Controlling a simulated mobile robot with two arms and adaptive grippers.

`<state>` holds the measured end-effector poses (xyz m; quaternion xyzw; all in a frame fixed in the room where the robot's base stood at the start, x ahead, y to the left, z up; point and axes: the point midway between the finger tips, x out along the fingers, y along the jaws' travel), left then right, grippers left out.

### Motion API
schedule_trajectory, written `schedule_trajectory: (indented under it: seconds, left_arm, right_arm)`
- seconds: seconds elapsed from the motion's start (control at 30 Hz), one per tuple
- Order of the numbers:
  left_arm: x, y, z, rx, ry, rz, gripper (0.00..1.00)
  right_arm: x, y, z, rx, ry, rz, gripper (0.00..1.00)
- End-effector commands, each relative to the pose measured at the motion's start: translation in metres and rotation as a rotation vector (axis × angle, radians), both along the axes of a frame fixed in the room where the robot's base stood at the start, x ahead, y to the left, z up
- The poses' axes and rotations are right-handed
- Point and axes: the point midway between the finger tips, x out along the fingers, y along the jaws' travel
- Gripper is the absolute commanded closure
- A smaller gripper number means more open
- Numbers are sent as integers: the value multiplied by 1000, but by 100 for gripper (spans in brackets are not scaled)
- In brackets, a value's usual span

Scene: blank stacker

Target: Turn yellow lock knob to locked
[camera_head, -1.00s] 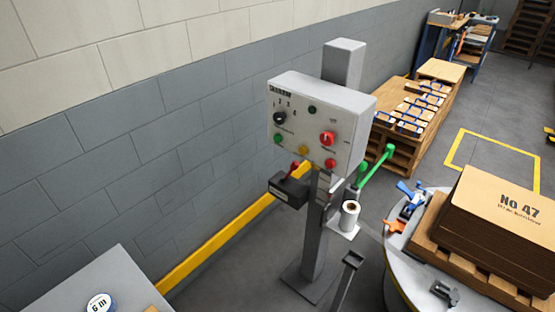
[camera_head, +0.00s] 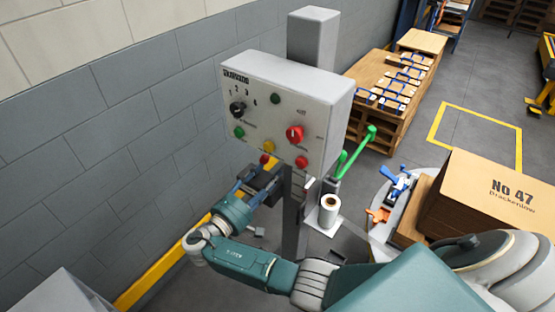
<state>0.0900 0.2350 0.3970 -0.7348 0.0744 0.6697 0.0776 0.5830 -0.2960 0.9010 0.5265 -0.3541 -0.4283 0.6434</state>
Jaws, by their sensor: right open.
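The control panel (camera_head: 262,105) is a grey box on a post. A small round yellow knob or button (camera_head: 268,146) sits low on its front face; its turn position is too small to tell. My right gripper (camera_head: 257,182) is below the panel's front, with its fingers pointing up and away. It is open and overlaps a dark box (camera_head: 268,178) under the panel in the view. I cannot tell whether it touches that box. My right gripper appears apart from the yellow knob. My left gripper is not in view.
The panel also has a black selector (camera_head: 237,109), a red knob (camera_head: 295,133), green buttons and red buttons. A paper roll (camera_head: 329,207) and green handles (camera_head: 357,150) stand right of the post. A carton (camera_head: 495,195) is at the right. A grey block wall is at the left.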

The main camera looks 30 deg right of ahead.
Motion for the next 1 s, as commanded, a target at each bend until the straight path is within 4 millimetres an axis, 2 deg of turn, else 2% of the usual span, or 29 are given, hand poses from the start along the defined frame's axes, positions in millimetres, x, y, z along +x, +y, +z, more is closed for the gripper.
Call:
schedule_trajectory:
  seconds: [0.2, 0.4, 0.6, 0.83, 0.87, 1.0]
  left_arm:
    - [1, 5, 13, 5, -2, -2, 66]
    - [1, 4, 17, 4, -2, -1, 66]
    - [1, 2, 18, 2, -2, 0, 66]
    - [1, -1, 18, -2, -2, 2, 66]
    - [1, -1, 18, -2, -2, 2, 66]
    - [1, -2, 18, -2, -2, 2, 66]
  right_arm:
    - [17, -42, 3, -3, 0, -3, 51]
    - [28, -69, 2, 0, 1, -1, 51]
    - [33, -79, 0, 3, 2, 0, 51]
    - [33, -79, -1, 4, 2, 0, 51]
    - [33, -79, -1, 4, 2, 0, 53]
    - [33, -79, -1, 4, 2, 1, 80]
